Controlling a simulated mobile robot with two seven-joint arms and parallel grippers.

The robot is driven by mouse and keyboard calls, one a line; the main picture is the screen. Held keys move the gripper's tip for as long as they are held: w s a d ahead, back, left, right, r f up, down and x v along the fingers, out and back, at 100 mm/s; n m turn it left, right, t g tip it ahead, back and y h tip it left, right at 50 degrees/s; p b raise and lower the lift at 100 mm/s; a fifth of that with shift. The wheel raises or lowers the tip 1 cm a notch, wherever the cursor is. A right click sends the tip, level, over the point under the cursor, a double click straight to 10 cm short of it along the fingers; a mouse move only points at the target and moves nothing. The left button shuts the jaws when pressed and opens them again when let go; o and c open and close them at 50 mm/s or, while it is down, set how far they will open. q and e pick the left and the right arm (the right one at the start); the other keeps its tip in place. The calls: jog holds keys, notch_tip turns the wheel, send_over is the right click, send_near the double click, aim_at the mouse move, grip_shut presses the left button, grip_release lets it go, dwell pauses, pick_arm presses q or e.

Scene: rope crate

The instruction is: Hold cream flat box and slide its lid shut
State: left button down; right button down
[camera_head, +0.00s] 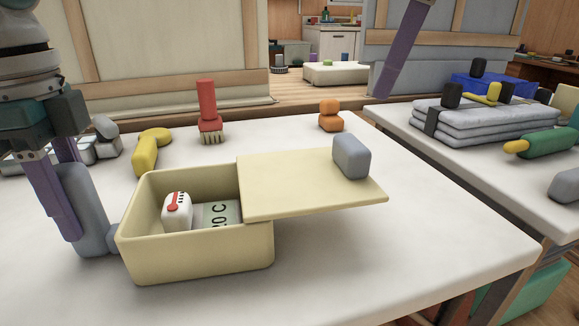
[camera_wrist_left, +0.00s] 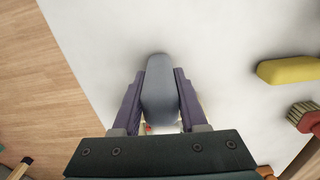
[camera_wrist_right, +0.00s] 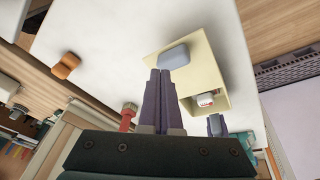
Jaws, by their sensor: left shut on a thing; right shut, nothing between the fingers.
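The cream flat box (camera_head: 190,254) stands on the white table, its left part open. Its cream lid (camera_head: 300,190) covers the right part and overhangs to the right. A grey block handle (camera_head: 352,157) stands on the lid's right end. A grey upright handle (camera_head: 88,200) is at the box's left end. My left gripper (camera_head: 72,235) is shut on this handle, also seen in the left wrist view (camera_wrist_left: 158,95). My right gripper (camera_head: 386,92) is shut and empty, above and behind the lid; in the right wrist view its fingertips (camera_wrist_right: 160,72) are close together near the lid handle.
Inside the box are a white item with a red mark (camera_head: 177,212) and a card with print (camera_head: 218,214). A red brush (camera_head: 209,115), a yellow object (camera_head: 148,152) and an orange object (camera_head: 331,115) stand behind. The table front right is clear.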

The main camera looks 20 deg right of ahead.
pick_arm(q)
jog(key=shift+f, duration=0.1)
pick_arm(e)
notch_tip(320, 180, down, 9)
jog(key=shift+w+d+m, duration=0.15)
jog(key=shift+m, duration=0.25)
dwell(1.3)
jog(key=shift+r, duration=0.1)
dwell(0.5)
